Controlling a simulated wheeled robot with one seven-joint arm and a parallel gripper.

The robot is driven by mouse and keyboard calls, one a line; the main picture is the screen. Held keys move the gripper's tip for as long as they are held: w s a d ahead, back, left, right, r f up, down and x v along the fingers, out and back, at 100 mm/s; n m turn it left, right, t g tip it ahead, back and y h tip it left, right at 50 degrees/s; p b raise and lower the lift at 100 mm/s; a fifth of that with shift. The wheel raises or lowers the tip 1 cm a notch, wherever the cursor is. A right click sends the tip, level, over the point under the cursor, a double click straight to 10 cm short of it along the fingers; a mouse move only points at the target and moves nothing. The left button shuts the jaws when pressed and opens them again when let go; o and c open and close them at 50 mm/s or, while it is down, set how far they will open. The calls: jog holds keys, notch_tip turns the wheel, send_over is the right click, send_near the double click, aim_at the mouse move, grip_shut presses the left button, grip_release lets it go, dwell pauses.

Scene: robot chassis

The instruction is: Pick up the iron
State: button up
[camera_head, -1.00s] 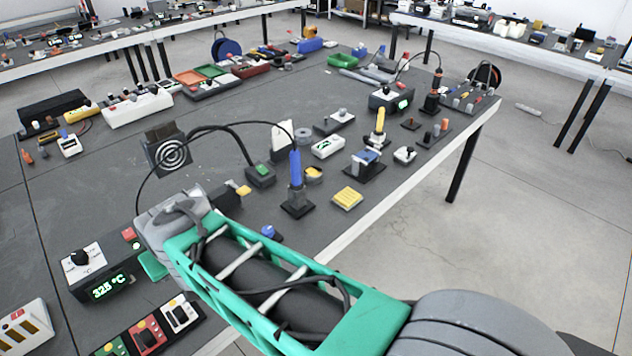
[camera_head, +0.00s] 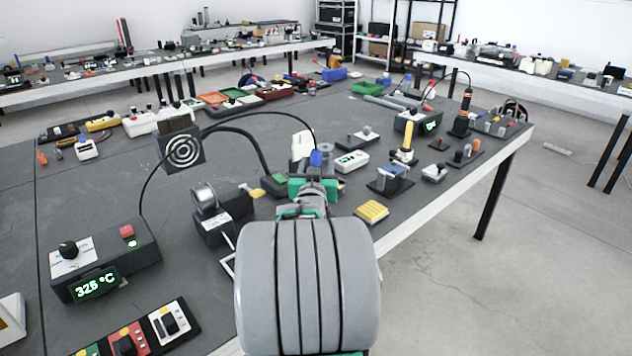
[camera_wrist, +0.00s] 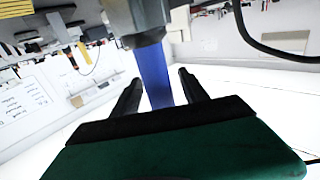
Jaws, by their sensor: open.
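The soldering iron has a blue handle (camera_head: 316,158). In the head view only its upper part shows just beyond my gripper (camera_head: 312,188), which hides its lower part and its stand. In the wrist view the blue handle (camera_wrist: 154,78) lies between the two dark fingers of my gripper (camera_wrist: 161,88). The fingers are open, one on each side of the handle, with a gap visible on both sides. A black cable (camera_head: 235,114) arches over the table to the iron.
A soldering station (camera_head: 105,262) reading 325 °C stands at the left front. A fan with a round target-like grille (camera_head: 183,151) stands left of the iron. A yellow sponge (camera_head: 371,212) and a stand with a yellow-handled tool (camera_head: 405,143) are close on the right.

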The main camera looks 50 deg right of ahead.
jog(key=shift+w+d, duration=0.15)
jog(key=shift+d, duration=0.15)
jog(key=shift+r, duration=0.1)
grip_shut()
